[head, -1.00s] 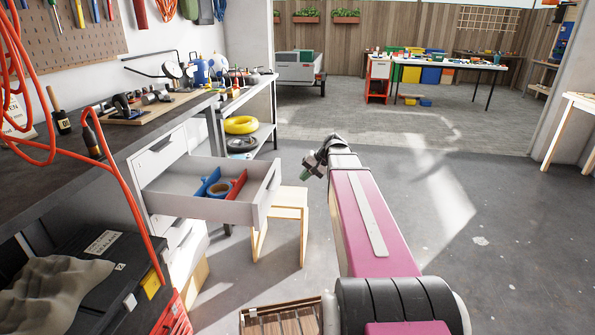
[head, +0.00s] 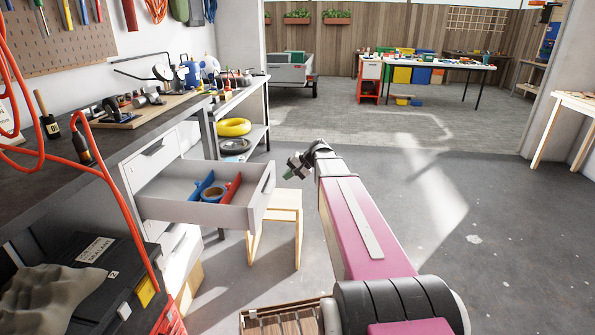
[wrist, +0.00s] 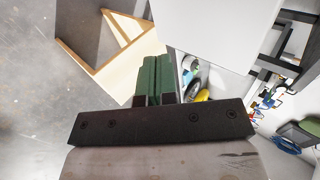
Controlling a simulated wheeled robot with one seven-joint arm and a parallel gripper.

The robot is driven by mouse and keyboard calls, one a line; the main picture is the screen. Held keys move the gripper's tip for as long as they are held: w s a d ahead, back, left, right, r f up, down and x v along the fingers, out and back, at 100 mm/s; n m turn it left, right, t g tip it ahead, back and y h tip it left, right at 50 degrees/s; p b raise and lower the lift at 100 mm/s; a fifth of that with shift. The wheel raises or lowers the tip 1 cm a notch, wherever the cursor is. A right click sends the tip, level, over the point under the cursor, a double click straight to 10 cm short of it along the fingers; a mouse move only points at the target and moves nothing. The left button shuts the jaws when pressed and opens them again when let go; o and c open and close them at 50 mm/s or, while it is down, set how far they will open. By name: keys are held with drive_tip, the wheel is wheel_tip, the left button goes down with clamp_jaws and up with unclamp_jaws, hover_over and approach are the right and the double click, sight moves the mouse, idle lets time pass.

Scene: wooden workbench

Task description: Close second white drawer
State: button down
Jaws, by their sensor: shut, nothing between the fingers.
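The second white drawer (head: 222,216) is pulled out from the white cabinet (head: 151,150) under the workbench at left. Blue and red tools and a roll of tape (head: 212,194) lie inside it. My gripper (head: 293,174) is in the air to the right of the drawer's front panel, apart from it. In the wrist view my gripper's green fingers (wrist: 157,78) are together with nothing between them. A large white panel, probably the drawer front (wrist: 215,35), shows just beyond and to the right of the fingers.
A wooden stool (head: 284,205) stands just behind and right of the open drawer. A black case (head: 75,275) with a grey cloth is at lower left, and a red cable (head: 125,200) hangs beside it. The floor at right is clear.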

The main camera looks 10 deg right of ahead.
sight(195, 168)
drive_tip(key=shift+w+a, duration=0.25)
drive_tip(key=shift+a, duration=0.45)
drive_tip(key=shift+w+a, duration=0.25)
drive_tip(key=shift+a, duration=0.4)
drive_tip(key=shift+a, duration=0.1)
drive_tip(key=w+a, duration=0.4)
drive_tip(key=a, duration=0.7)
drive_tip(key=w+a, duration=0.4)
drive_tip(key=a, duration=0.8)
drive_tip(key=w+a, duration=0.5)
drive_tip(key=a, duration=0.7)
drive_tip(key=shift+a, duration=0.25)
